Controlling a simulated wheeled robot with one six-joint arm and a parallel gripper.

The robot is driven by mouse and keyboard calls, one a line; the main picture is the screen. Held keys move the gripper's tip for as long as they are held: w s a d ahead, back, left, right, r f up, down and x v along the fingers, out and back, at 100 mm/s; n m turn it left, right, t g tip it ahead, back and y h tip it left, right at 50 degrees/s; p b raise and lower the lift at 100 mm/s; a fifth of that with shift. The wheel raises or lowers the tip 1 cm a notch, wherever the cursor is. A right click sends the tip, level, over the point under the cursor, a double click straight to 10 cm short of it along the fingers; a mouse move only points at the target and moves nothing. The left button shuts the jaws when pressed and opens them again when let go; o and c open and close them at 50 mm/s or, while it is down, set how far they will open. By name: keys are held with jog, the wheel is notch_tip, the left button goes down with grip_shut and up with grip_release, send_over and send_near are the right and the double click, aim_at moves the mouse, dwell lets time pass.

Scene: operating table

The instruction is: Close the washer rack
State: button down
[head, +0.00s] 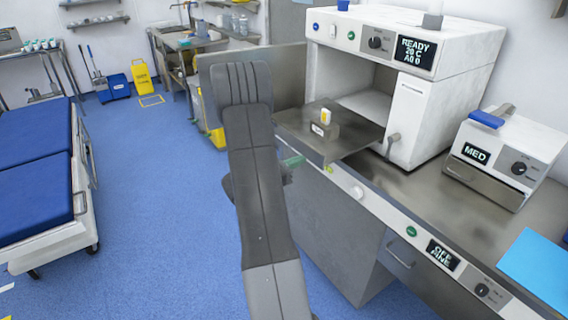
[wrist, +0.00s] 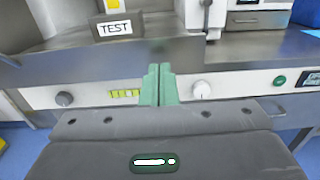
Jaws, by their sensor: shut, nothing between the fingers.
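The washer (head: 430,28) is a white cabinet with its display reading READY, standing on the counter at the back right. Its rack (head: 352,134) is a flat grey metal tray sticking out of the open front, over the counter edge. In the wrist view the rack's front (wrist: 100,62) spans the upper left. My gripper (head: 292,161) has green fingers, held together with nothing between them. In the wrist view the gripper (wrist: 160,70) points at the rack's front edge; I cannot tell whether it touches. My arm hides part of the rack's left side in the head view.
A small box (head: 322,128) labelled TEST sits on the rack; it also shows in the wrist view (wrist: 113,27). A grey open door panel (head: 290,72) stands left of the washer. A MED unit (head: 503,160) is on the right counter. Blue floor (head: 150,190) lies clear left of my arm.

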aim_at(372, 131)
jog(key=shift+x, duration=1.3)
jog(key=b+x, duration=1.1)
jog(key=x, duration=1.9)
jog(key=shift+w+d+f, duration=0.15)
jog(key=shift+w+d, duration=0.05)
jog(key=shift+d, duration=0.15)
jog(key=shift+w+d, duration=0.35)
jog(key=shift+d, duration=0.1)
jog(key=shift+r, duration=0.4)
jog(key=shift+r, duration=0.1)
jog(key=shift+b, duration=0.3)
